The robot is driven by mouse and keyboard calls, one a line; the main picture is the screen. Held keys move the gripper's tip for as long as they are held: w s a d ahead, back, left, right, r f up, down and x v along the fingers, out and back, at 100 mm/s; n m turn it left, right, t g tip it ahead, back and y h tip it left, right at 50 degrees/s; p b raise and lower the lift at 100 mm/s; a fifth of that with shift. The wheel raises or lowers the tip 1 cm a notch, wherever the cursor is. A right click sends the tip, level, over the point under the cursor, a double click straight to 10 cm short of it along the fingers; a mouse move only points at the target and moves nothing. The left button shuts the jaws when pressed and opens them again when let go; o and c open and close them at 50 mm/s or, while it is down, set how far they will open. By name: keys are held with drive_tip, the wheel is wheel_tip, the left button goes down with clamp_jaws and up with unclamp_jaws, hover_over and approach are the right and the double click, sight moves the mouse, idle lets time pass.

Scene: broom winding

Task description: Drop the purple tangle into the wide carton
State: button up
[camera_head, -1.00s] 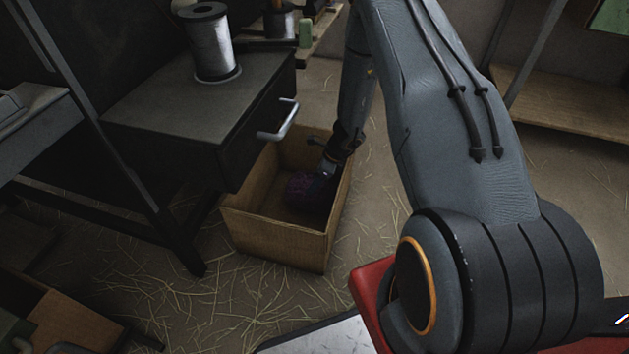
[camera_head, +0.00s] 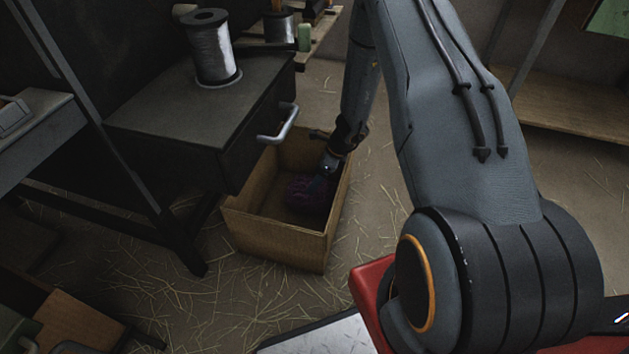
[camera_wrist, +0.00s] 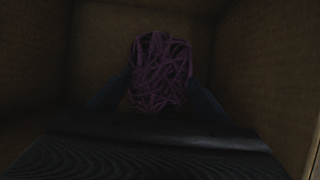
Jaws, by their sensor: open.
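The purple tangle (camera_head: 308,192) is inside the wide carton (camera_head: 276,238), low down near its floor. In the head view my gripper (camera_head: 322,182) reaches down into the carton from the upper right. The carton is brown, open-topped and stands on the floor. Its walls (camera_wrist: 262,65) surround the tangle in the wrist view.
A dark desk (camera_head: 190,120) with a drawer handle (camera_head: 280,124) overhangs the carton's left side. A wire spool (camera_head: 212,50) stands on it. A low wooden shelf (camera_head: 570,107) is at the right. Straw litters the floor, with free room below the carton.

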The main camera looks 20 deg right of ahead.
drive_tip(key=p+v, duration=0.3)
drive_tip(key=v, duration=0.6)
drive_tip(key=shift+r, duration=0.3)
drive_tip(key=shift+s, duration=0.1)
drive_tip(key=shift+r+p, duration=0.1)
drive_tip(key=shift+p, duration=0.2)
